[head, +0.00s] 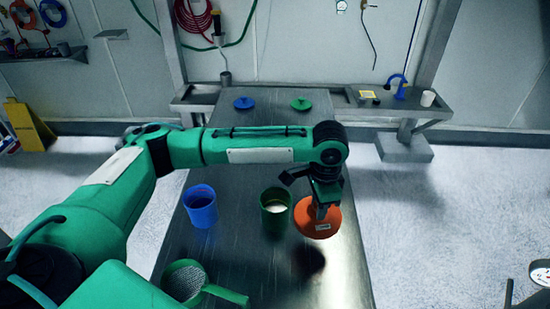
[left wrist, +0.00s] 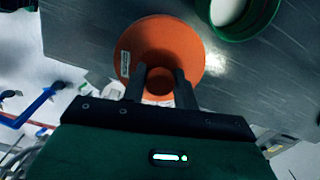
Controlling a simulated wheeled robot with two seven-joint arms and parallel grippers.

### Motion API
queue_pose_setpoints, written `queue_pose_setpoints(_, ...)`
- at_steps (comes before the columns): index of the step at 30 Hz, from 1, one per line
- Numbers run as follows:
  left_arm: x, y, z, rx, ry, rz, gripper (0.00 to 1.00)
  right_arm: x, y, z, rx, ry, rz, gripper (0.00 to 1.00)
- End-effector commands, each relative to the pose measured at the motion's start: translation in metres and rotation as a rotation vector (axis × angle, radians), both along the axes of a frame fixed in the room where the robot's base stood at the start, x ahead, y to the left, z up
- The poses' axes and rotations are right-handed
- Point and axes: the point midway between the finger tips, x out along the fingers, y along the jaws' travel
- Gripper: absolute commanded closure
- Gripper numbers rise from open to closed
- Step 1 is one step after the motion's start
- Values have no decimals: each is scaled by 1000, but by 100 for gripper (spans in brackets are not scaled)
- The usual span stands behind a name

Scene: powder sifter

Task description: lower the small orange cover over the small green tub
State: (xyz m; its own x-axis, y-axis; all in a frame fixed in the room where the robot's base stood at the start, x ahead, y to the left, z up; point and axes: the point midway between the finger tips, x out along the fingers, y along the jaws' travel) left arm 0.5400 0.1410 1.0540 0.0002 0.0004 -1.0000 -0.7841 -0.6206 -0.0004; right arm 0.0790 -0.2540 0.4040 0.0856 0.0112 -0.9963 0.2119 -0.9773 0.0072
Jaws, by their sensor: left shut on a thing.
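The small orange cover (head: 318,219) is a round disc with a knob and a small white label. My left gripper (head: 323,207) is shut on its knob and holds it above the metal table, with a dark shadow below. In the left wrist view my gripper's fingers (left wrist: 160,88) sit on both sides of the knob of the orange cover (left wrist: 182,42). The small green tub (head: 275,212) stands open on the table just left of the cover, with white powder inside. Its rim also shows in the left wrist view (left wrist: 243,36). My right gripper is not in view.
A blue tub (head: 200,207) stands further left. A blue lid (head: 244,103) and a green lid (head: 301,104) lie at the table's far end. The table (head: 240,265) is bare at front middle.

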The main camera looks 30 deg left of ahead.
Motion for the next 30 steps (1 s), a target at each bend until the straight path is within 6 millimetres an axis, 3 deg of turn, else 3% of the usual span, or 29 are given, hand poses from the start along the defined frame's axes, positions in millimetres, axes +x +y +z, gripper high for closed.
queue_pose_setpoints(1, 1, 6, 7, 0, 1, -48, 94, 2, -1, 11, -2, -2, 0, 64)
queue_pose_setpoints(14, 13, 55, 26, -1, 1, -547, 94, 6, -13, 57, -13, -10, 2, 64)
queue_pose_setpoints(30, 19, 118, 47, 0, 0, -1137, 94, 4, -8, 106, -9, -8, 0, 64)
